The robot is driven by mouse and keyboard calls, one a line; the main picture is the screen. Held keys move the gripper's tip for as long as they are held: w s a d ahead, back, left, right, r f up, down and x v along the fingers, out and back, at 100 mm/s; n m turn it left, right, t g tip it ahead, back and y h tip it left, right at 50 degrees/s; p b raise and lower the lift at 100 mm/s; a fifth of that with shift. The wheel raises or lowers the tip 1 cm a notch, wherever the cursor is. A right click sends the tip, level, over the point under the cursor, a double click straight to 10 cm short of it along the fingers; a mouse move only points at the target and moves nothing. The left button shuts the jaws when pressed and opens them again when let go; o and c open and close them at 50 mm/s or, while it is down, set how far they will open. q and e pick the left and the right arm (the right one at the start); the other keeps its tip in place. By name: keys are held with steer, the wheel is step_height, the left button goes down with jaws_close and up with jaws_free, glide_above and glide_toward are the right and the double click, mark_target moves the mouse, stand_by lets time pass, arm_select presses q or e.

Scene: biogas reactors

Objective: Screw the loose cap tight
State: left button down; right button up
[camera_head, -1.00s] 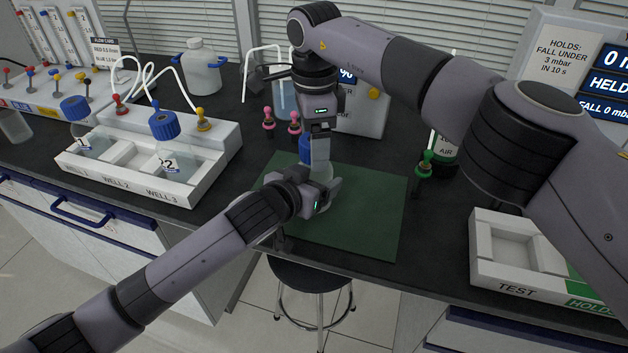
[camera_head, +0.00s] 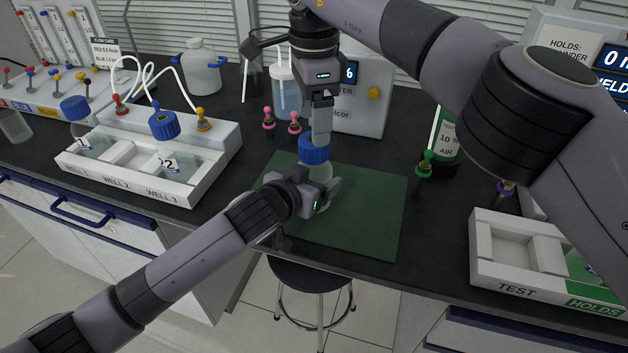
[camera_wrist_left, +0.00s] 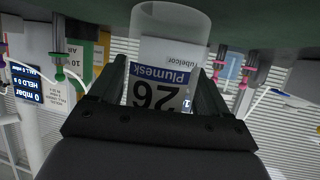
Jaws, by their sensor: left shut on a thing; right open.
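A clear bottle (camera_head: 322,173) with a blue cap (camera_head: 314,149) stands upright on the green mat (camera_head: 370,225). My left gripper (camera_head: 322,196) is shut around the bottle's body from the side, below the cap. In the left wrist view the bottle (camera_wrist_left: 172,55), with a label reading "Plumesk 26", sits upside down in the picture between the left fingers (camera_wrist_left: 163,85); the cap is out of that view. My right gripper (camera_head: 320,138) points down from above with open jaws, its fingertips at or just above the cap. Whether they touch it, I cannot tell.
A white tray with wells (camera_head: 130,185) holding blue-capped bottles stands at the left. A white test block (camera_head: 485,265) is at the right. Pink-topped fittings (camera_head: 268,120), a jar (camera_head: 288,95) and a meter box (camera_head: 365,112) stand behind the mat. The mat's right half is clear.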

steer(key=shift+r+n, duration=1.2)
steer(key=shift+r, duration=0.1)
glide_above(314, 177)
steer(key=w, duration=0.3)
steer(key=shift+f, duration=4.05)
steer(key=shift+c, duration=0.3)
steer(key=c, duration=1)
steer(key=shift+m, duration=1.6)
steer(key=o, duration=1.2)
steer(key=shift+c, duration=0.2)
